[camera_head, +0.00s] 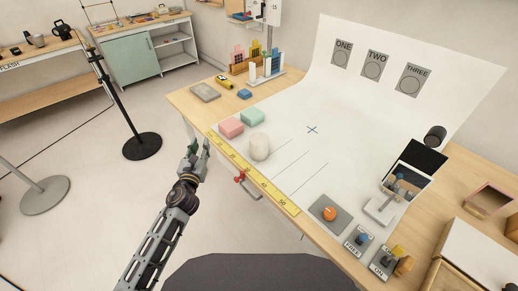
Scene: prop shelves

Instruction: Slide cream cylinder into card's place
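The cream cylinder (260,147) stands upright on the white sheet (300,160), just behind the yellow ruler. A pink block (230,127) and a mint green block (252,117) sit to its left and behind it. I cannot tell any object as the card for certain; a flat beige-grey piece (205,92) lies at the table's back left. My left gripper (198,149) is off the table's front left edge, left of the cylinder and apart from it. Its fingers look spread and empty. My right gripper is not in view.
The yellow ruler (252,175) runs along the front edge, with a red clamp (240,178) there. Thin lines mark the sheet right of the cylinder. An orange button box (329,214), switches (360,240) and an open box (405,183) stand at the right. The sheet's middle is clear.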

